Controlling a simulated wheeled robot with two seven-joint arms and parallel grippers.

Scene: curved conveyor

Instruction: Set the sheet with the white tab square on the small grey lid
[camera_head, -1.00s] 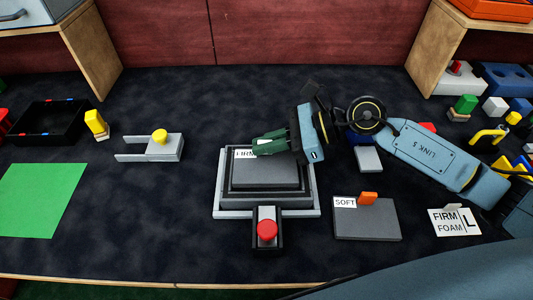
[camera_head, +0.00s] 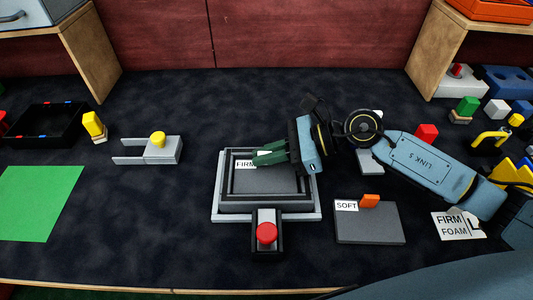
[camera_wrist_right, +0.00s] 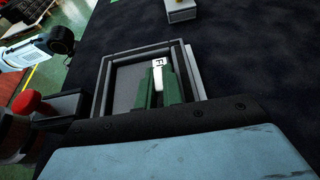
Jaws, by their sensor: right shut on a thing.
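My right gripper (camera_head: 258,158) is shut, its green fingertips over the far part of a dark grey sheet (camera_head: 268,182) with a white FIRM label (camera_head: 244,164). In the right wrist view, a white piece with lettering (camera_wrist_right: 158,62) shows at the fingertips (camera_wrist_right: 160,85). The sheet (camera_wrist_right: 128,88) lies flat within a raised grey frame (camera_head: 218,185), its edges looking about parallel to the frame's. Whether it rests on a lid beneath is hidden. The gripper covers its far right corner and most of the tab. My left gripper is not in view.
A red button (camera_head: 267,232) sits on a block at the frame's near side. A SOFT sheet (camera_head: 370,225) with an orange tab lies to the right, beside a FIRM FOAM card (camera_head: 455,225). A yellow-knobbed grey fork (camera_head: 165,153) lies left. Dark table is clear between.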

